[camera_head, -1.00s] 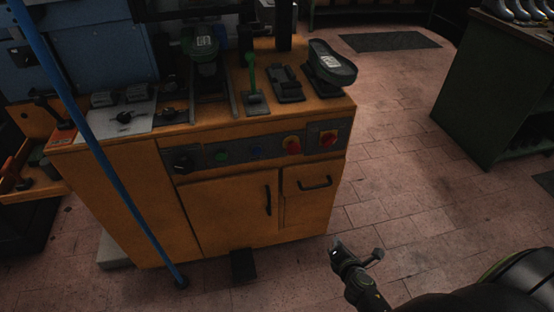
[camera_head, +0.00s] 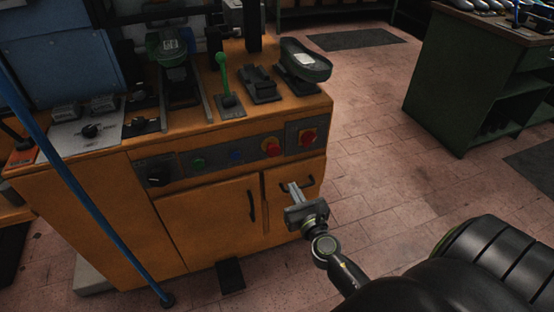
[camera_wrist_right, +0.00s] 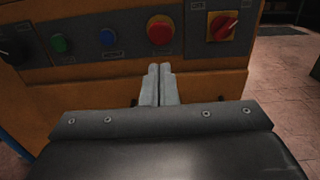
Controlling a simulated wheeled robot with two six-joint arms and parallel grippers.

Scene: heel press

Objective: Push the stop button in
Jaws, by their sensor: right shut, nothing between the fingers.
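The stop button is a round red button (camera_head: 272,147) on the dark control panel (camera_head: 220,158) at the front of the orange machine. In the right wrist view the red button (camera_wrist_right: 160,30) stands out on a yellowish ring, just beyond and above my fingertips. My right gripper (camera_head: 292,187) is shut and empty, in front of the machine and lower than the panel. Its two fingers (camera_wrist_right: 160,72) lie side by side, pointing at the machine; a gap to the button shows. My left gripper is not in view.
A red rotary switch (camera_head: 307,137) on a yellow plate sits right of the button. Blue (camera_head: 236,155) and green (camera_head: 198,163) buttons and a black knob (camera_head: 157,176) are to the left. A drawer handle (camera_head: 297,184) is below. Open floor lies right of the machine.

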